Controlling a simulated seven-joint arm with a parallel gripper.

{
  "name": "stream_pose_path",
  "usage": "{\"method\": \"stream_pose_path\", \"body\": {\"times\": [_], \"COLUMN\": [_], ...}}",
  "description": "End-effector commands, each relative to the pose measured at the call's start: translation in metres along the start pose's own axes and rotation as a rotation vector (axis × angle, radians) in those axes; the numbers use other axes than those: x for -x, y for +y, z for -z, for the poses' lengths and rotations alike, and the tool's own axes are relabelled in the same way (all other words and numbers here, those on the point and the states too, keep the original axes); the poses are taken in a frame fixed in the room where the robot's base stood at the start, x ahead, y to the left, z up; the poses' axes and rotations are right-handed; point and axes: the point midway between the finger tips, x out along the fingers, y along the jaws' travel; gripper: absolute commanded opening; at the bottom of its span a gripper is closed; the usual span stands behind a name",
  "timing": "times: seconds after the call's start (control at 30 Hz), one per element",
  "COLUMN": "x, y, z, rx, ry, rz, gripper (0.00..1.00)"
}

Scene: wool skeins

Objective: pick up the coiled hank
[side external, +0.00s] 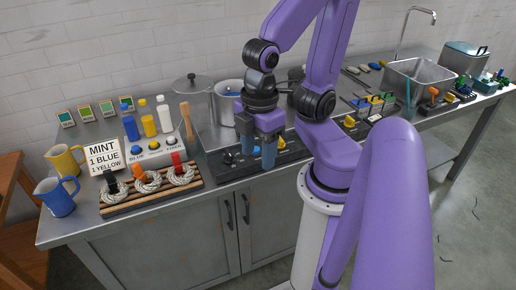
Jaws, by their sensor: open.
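Several pale, coiled hanks sit side by side on a slatted wooden rack (150,203) at the left front of the counter: a left hank (117,194), a middle hank (149,184) and a right hank (181,177). A dark, an orange and a red piece stand at them in that order. I cannot tell which hank the task means. My gripper (257,155) points down with its blue fingers apart and nothing visible between them. It is to the right of the rack, over the dark panel (232,169), clear of the hanks.
A sign (103,157) reads "MINT 1 BLUE 1 YELLOW". A yellow jug (65,160) and a blue jug (56,199) stand left of the rack. Bottles, including a blue one (130,128), stand behind it. A pot (228,100) is behind my gripper; a sink (420,72) is far right.

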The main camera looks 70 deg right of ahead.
Motion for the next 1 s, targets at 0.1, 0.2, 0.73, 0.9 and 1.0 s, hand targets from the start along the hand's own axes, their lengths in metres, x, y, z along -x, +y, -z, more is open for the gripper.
{"method": "stream_pose_path", "body": {"times": [0.1,0.2,0.73,0.9,1.0], "x": [0.000,0.000,0.003,0.007,0.007], "y": [0.000,0.001,0.016,0.051,0.076], "z": [0.000,0.000,0.023,0.066,0.090], "rx": [0.000,0.000,0.029,0.096,0.141], "ry": [-0.002,-0.002,-0.008,-0.013,-0.017], "rz": [-0.001,-0.002,-0.004,-0.006,-0.007], "gripper": [0.55,0.65,1.00,1.00,1.00]}}
